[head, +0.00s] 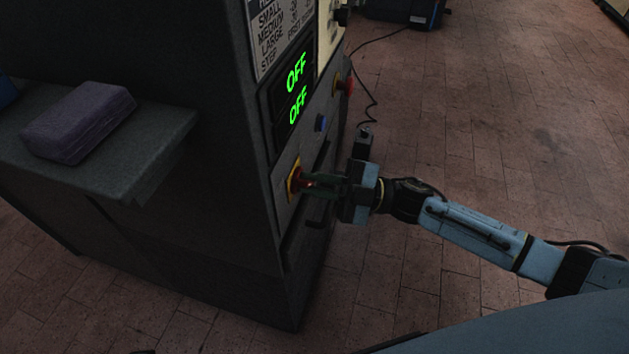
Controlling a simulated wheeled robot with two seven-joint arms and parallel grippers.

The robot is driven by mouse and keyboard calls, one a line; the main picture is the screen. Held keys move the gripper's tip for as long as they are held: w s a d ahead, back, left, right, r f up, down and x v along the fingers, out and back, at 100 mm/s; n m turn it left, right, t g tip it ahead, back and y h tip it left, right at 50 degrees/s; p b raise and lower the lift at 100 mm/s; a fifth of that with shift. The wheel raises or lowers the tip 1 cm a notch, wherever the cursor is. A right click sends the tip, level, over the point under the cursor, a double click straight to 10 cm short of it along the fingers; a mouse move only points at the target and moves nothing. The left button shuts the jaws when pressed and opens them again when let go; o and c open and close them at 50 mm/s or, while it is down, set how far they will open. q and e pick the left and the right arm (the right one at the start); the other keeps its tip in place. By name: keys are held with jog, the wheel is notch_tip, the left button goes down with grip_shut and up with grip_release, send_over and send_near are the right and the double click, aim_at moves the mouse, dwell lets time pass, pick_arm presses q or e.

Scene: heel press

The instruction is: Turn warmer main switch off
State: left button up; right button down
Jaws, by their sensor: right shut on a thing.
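The warmer is a dark cabinet (215,245) on the left of the head view. Its display panel (297,88) shows two green OFF readings. The main switch (293,180), red on a yellow plate, sits low on the cabinet's front face. My right gripper (311,184) comes in from the right and is shut on the red knob of the switch. The fingers hide part of the knob, so its exact angle is hard to tell. My left gripper is not in view.
A blue button (321,123) and a red button (345,86) sit above the switch. A purple block (78,122) lies on a side shelf (150,150) at the left. A black cable (372,95) runs along the floor behind. The brick floor (480,120) at the right is mostly clear.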

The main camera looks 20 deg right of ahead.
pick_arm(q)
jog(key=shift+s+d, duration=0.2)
pick_arm(e)
jog(key=c, duration=1.5)
grip_release()
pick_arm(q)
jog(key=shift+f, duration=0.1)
pick_arm(e)
jog(key=shift+o, duration=0.2)
